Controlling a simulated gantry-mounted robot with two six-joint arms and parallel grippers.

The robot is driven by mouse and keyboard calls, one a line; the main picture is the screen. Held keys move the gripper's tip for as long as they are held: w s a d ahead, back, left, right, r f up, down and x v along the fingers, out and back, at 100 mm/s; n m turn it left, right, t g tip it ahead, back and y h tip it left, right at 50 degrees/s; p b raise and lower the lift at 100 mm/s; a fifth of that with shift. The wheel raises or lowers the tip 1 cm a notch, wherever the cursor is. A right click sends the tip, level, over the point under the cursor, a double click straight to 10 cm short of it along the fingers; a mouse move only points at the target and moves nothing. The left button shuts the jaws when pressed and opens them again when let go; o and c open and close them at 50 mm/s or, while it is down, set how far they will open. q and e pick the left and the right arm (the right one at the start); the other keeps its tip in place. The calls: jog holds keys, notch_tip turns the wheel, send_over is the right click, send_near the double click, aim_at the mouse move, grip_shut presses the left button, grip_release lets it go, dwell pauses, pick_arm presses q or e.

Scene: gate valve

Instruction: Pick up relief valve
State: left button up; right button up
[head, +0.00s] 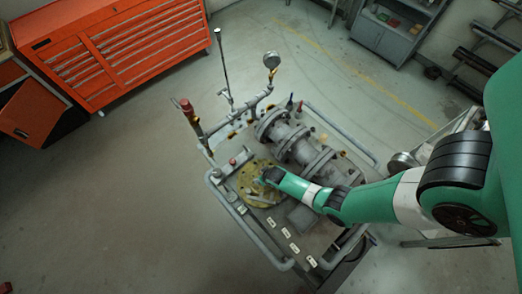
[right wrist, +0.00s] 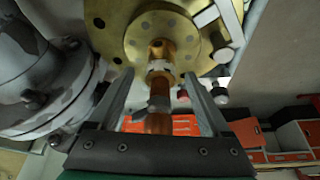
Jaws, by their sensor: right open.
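A copper-coloured fitting with a grey collar, which looks like the relief valve (right wrist: 160,72), stands out from a round brass flange (right wrist: 135,45) in the right wrist view. My right gripper (right wrist: 158,88) is open, with one finger on each side of this fitting and visible gaps between. In the head view my right arm comes in from the right. Its gripper (head: 262,180) is over the yellowish round flange (head: 249,192) on the valve cart, and the arm hides the fitting there. My left gripper is not in view.
A grey flanged pipe body (head: 292,142) lies beside the gripper on the cart, close on the left in the wrist view (right wrist: 35,75). A pipe with a red top (head: 188,110) and a gauge (head: 271,60) rise from the cart. An orange tool cabinet (head: 120,50) stands behind.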

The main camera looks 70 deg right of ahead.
jog(key=shift+b+x, duration=0.4)
jog(key=shift+x, duration=0.7)
jog(key=shift+w, duration=0.1)
jog(key=shift+r, duration=0.1)
grip_shut()
